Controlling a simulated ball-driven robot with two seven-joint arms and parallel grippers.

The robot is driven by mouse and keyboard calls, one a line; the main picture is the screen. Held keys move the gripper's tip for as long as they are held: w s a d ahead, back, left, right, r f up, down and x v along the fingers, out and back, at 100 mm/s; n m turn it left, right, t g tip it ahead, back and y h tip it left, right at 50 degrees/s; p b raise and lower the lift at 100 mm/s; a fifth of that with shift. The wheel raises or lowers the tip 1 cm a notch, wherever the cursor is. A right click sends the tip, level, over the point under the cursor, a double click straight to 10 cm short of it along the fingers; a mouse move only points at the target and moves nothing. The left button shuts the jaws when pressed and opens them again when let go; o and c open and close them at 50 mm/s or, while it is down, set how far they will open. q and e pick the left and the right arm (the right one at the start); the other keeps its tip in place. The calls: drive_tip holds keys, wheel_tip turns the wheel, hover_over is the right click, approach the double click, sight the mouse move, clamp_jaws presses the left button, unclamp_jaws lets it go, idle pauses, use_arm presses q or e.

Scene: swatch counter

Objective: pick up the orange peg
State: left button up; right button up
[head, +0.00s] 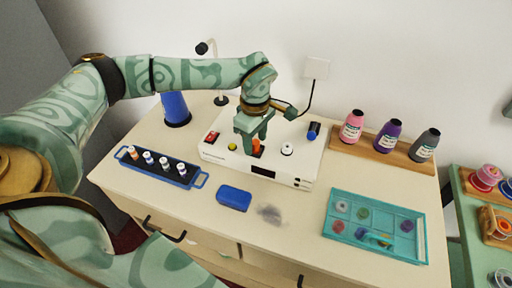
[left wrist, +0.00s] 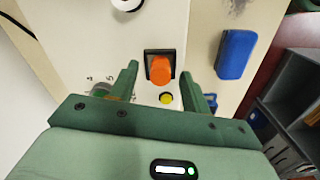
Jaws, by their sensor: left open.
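The orange peg (head: 257,147) stands on the white box (head: 215,154) on the counter, partly hidden by my left gripper in the head view. In the left wrist view the orange peg (left wrist: 161,70) sits at a dark square opening in the white top. My left gripper (head: 252,146) points down over the box with its jaws open. In the left wrist view the left gripper's fingertips (left wrist: 159,72) are on either side of the peg, with a visible gap to each. I cannot tell the height of the fingertips against the peg. My right gripper is not in view.
A yellow button (left wrist: 166,98) is close to the peg. A white knob (head: 287,149) and a blue cylinder (head: 313,131) are on the box. A blue rack of vials (head: 182,181), blue block (head: 233,198) and teal tray (head: 376,250) surround it. Bottles stand on a wooden board (head: 373,150).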

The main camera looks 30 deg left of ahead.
use_arm(q)
clamp_jaws()
